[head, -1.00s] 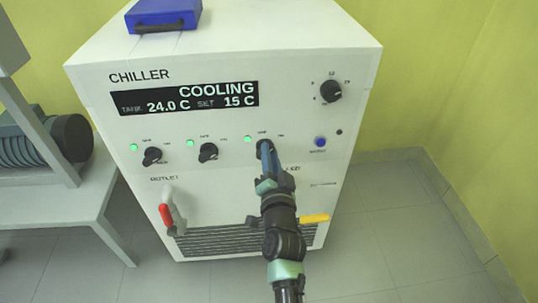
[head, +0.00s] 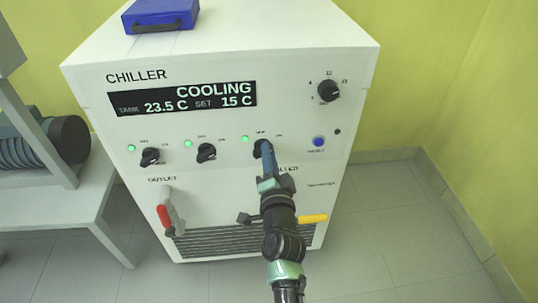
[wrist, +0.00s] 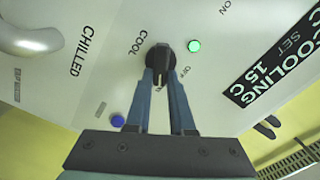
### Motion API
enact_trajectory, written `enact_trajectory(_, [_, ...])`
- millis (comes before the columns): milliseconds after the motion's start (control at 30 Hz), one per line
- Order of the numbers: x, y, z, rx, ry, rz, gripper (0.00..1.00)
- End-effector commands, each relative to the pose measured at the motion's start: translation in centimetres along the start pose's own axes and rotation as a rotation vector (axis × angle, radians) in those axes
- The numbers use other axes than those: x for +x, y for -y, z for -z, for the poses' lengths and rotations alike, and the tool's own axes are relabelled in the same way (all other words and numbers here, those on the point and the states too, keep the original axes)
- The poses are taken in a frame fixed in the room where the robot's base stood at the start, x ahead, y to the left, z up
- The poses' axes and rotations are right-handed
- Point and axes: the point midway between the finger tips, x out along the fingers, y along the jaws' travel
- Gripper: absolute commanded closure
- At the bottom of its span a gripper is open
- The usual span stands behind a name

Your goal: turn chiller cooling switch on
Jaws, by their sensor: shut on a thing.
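The white chiller (head: 109,96) stands in front of me. Its display (head: 183,98) reads COOLING, tank 23.5 C, set 15 C. The black cooling switch (wrist: 159,59), marked COOL in the wrist view, is the rightmost of the three knobs in the row. The green lamp (wrist: 194,46) beside it is lit, and it also shows in the head view (head: 245,139). My gripper (wrist: 161,78) has its blue fingers shut on this switch. In the head view my gripper (head: 264,152) partly hides the knob.
Two other black knobs (head: 150,157) (head: 206,152) with lit green lamps sit to the left. A dial (head: 329,91) and a blue button (head: 319,142) are to the right. Red (head: 165,216) and yellow (head: 313,219) handles are below. A blue case (head: 161,15) lies on top.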

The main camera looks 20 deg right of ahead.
Motion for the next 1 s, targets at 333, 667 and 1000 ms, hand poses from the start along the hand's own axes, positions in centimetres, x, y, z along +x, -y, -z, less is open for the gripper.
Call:
enact_trajectory(333, [0.0,-0.1,0.0,0.002,0.001,-0.001,0.49])
enact_trajectory(667, [-1.3,0.0,0.0,0.001,0.001,-0.002,0.49])
enact_trajectory(1000, [-7.5,-0.1,-0.1,0.002,0.002,-0.003,0.49])
